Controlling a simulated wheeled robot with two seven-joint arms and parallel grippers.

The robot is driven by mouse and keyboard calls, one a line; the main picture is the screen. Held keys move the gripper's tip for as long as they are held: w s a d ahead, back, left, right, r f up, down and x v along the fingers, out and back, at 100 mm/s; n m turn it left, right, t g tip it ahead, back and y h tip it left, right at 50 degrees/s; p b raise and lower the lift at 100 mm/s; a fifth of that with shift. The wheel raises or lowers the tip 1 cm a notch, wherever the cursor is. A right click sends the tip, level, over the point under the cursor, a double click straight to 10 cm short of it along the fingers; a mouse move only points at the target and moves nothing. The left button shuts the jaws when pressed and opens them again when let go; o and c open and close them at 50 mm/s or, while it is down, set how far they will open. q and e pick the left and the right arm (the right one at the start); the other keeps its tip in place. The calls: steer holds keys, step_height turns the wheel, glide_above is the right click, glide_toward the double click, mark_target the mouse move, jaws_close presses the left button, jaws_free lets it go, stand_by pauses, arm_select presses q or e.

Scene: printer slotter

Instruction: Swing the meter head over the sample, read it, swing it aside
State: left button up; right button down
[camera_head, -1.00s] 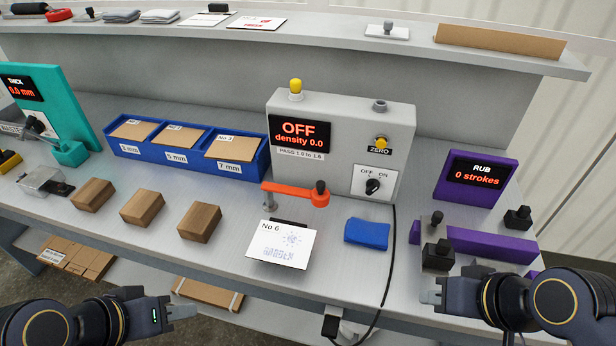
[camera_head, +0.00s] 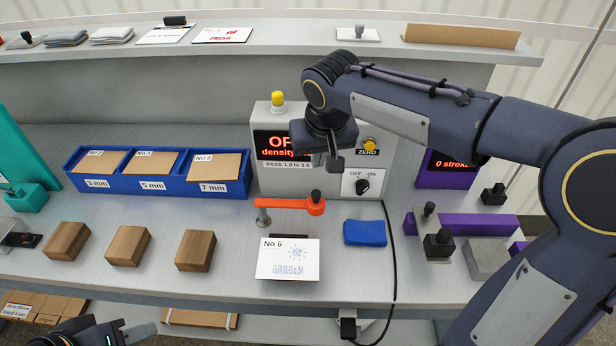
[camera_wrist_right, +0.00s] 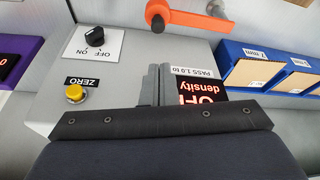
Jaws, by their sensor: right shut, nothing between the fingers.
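The density meter is a grey box (camera_head: 265,180) whose display (camera_head: 270,142) reads OFF and is partly hidden by my right arm. Its orange swing arm (camera_head: 283,203) with a black knob (camera_head: 316,196) points right, behind the sample card No 6 (camera_head: 287,259), not over its print. The black OFF/ON dial (camera_head: 362,187) is on the meter's front; it also shows in the right wrist view (camera_wrist_right: 94,37). My right gripper (camera_head: 335,162) is shut and empty, pointing down in front of the meter, above the swing arm. My left gripper (camera_head: 140,332) is low at the left; its jaw gap is unclear.
A yellow ZERO button (camera_head: 368,145) is on the meter. A blue cloth (camera_head: 364,232) lies right of the card, beside a black cable. A blue tray (camera_head: 160,187) and several wooden blocks (camera_head: 195,251) stand left. A purple rub tester (camera_head: 470,225) stands right.

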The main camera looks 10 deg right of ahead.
steer(key=x, duration=1)
steer(key=shift+a, duration=0.15)
stand_by(0.4)
